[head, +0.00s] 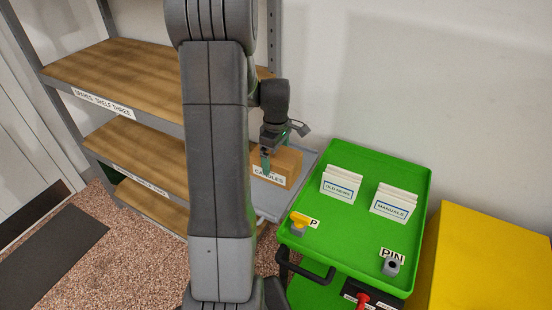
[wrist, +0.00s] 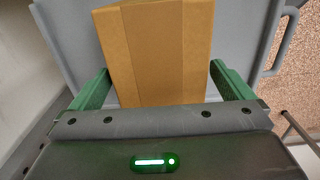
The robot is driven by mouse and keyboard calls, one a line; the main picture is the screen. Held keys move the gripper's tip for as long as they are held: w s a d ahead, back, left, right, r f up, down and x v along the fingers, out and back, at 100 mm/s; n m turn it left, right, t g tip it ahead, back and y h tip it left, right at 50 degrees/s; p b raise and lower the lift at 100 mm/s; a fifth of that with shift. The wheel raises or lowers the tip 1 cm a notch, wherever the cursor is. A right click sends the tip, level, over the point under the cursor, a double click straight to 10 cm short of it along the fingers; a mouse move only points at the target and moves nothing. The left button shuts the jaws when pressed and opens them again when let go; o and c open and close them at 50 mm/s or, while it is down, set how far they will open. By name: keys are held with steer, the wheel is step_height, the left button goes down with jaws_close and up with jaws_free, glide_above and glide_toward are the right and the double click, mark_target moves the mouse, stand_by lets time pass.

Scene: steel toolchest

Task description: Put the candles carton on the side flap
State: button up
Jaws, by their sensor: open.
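The candles carton (head: 285,172) is a brown box with a white CANDLES label. It appears to rest upright on the grey side flap (head: 268,203), to the left of the green cart top. My gripper (head: 267,160) is at the carton, partly hiding it. In the wrist view the carton (wrist: 160,45) stands between the two green fingers of my gripper (wrist: 159,67). The fingers are open, with a small gap showing at the right finger; contact at the left one is hard to judge. The grey flap (wrist: 240,35) shows around the carton. My arm hides part of the flap's left side.
The green cart top (head: 350,235) holds two white card stacks, OLD NEWS (head: 341,184) and MANUALS (head: 395,202), a yellow-topped piece (head: 300,221) and a grey pin piece (head: 391,264). A wooden shelf rack (head: 120,75) stands left. A yellow cabinet (head: 490,265) stands right.

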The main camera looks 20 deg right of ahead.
step_height(320, 180, up, 10)
steer(key=shift+r, duration=0.15)
stand_by(0.3)
